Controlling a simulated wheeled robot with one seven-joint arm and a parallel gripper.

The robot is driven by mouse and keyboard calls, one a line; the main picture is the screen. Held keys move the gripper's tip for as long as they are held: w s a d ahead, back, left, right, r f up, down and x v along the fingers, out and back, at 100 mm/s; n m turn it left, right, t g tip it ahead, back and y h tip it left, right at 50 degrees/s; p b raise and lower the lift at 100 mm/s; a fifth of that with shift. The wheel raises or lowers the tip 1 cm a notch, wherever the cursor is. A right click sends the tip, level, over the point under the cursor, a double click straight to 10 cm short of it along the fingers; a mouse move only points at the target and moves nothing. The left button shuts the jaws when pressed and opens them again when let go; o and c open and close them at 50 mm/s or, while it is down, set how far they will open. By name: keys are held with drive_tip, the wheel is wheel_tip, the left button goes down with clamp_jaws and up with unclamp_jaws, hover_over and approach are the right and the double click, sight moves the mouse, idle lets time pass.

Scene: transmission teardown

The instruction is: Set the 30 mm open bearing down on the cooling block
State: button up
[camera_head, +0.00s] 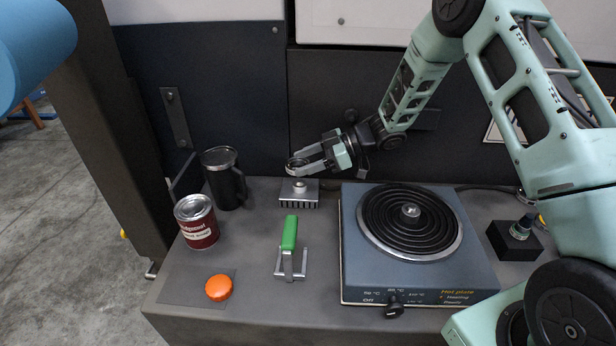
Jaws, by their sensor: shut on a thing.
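The cooling block (286,197) is a small grey metal block with fins along its front edge, near the back of the bench. A small pale round feature shows on its top. My gripper (304,164) reaches in from the right, just above and behind the block in the picture. It is shut on the bearing (296,162), a small ring that shows at the fingertips, partly hidden by the fingers. The bearing appears to be held above the block, apart from it.
A hot plate (350,275) with a coiled burner stands right of the block. A black mug (228,185), a red can (197,225) and an orange round object (218,287) are left. A small black block (512,243) sits far right.

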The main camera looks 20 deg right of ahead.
sight(306, 183)
drive_tip(key=shift+f, duration=2.15)
drive_tip(key=shift+f+b, duration=0.15)
drive_tip(key=shift+b, duration=0.15)
drive_tip(key=o, duration=1.1)
drive_tip(key=shift+d+r, duration=0.15)
drive_tip(key=shift+r, duration=0.05)
drive_tip(key=p+v, duration=0.1)
drive_tip(key=v, duration=1)
drive_tip(key=shift+s+d, duration=0.15)
drive_tip(key=shift+d, duration=0.15)
